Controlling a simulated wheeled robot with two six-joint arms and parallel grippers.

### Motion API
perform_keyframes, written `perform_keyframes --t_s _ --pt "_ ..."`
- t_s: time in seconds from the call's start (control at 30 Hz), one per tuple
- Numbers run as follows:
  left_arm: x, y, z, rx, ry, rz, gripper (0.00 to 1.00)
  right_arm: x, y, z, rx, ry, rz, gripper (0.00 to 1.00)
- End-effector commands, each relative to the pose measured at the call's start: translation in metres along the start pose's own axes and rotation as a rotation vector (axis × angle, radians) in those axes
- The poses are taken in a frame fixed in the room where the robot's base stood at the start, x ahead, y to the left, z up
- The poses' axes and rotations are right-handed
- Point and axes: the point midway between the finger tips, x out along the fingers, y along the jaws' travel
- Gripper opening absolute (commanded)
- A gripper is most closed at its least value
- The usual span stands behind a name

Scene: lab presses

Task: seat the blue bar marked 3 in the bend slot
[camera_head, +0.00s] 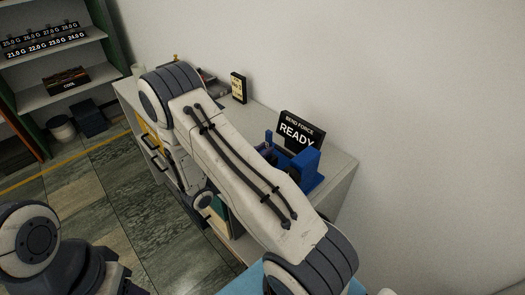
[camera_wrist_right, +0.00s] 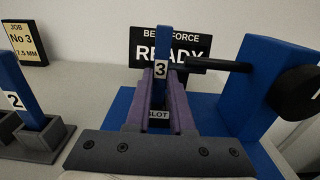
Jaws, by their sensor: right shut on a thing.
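The blue bar marked 3 (camera_wrist_right: 162,68) stands upright in the right wrist view, in front of the READY sign. My right gripper (camera_wrist_right: 160,95) has its purple fingers shut on it, one on each side. The SLOT label (camera_wrist_right: 157,115) on the blue bend press (camera_wrist_right: 262,85) shows between the fingers, below the bar. The bar's lower end is hidden, so I cannot tell how deep it sits in the slot. In the head view the press (camera_head: 306,164) shows beyond my right arm. My left gripper is out of view.
The BEND FORCE READY sign (camera_wrist_right: 171,48) stands behind the bar. A black rod and round knob (camera_wrist_right: 298,92) are at the press's right. Left are a blue bar marked 2 (camera_wrist_right: 17,90) in a grey holder (camera_wrist_right: 42,138) and a JOB No 3 card (camera_wrist_right: 24,43).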

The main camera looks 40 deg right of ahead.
Motion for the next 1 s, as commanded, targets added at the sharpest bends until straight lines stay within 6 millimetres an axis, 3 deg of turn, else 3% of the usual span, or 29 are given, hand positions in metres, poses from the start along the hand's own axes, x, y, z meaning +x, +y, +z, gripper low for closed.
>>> perform_keyframes --t_s 0.77,0.8,0.87,1.0 --pt "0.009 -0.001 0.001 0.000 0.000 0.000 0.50 0.000 0.000 -0.014 0.000 0.000 0.000 0.00" --pt "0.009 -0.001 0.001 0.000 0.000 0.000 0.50 0.000 0.000 -0.014 0.000 0.000 0.000 0.25" --pt "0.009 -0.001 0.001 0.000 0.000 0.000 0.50 0.000 0.000 -0.014 0.000 0.000 0.000 0.48" --pt "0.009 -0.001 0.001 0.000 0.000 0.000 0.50 0.000 0.000 -0.014 0.000 0.000 0.000 0.51"
